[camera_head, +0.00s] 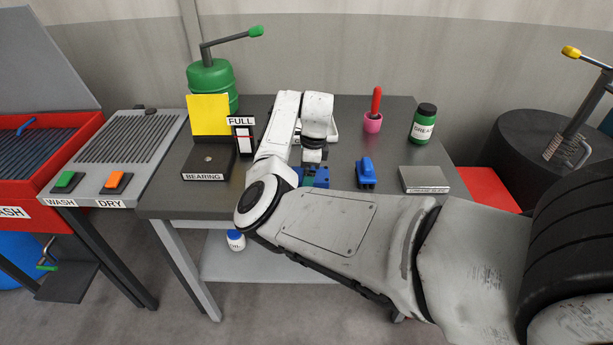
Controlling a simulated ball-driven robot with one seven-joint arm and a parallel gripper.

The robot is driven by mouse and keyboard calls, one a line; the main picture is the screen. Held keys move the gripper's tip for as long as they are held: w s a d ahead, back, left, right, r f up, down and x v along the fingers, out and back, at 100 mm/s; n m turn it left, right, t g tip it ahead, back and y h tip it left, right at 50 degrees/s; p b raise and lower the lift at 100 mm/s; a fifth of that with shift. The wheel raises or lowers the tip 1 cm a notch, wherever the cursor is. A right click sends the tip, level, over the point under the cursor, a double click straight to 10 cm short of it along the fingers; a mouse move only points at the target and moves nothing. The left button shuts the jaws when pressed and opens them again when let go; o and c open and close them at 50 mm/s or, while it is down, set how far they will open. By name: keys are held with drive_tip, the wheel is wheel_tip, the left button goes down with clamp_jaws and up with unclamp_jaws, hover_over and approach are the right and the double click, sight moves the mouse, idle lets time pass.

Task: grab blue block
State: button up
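A small blue block (365,174) with a raised top sits on the grey table, right of my gripper and apart from it. More blue parts (320,177), with a bit of green (308,181) beside them, show directly below my wrist, partly hidden by my arm. I cannot tell whether those parts are a second blue block. My gripper (313,158) points down over them. Its fingers are too small and too covered to show whether they are open or shut, or whether they touch anything.
The dark grey table (390,110) also holds a bearing stand (208,163), a green canister (210,78), a white tray (332,132), a pink cup (373,123) with a red handle, a grease jar (424,124) and a silver box (424,178). A red washer (60,140) stands left.

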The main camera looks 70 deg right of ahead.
drive_tip(key=shift+f, duration=0.1)
drive_tip(key=shift+c, duration=0.3)
drive_tip(key=c, duration=1.1)
drive_tip(key=shift+c, duration=0.2)
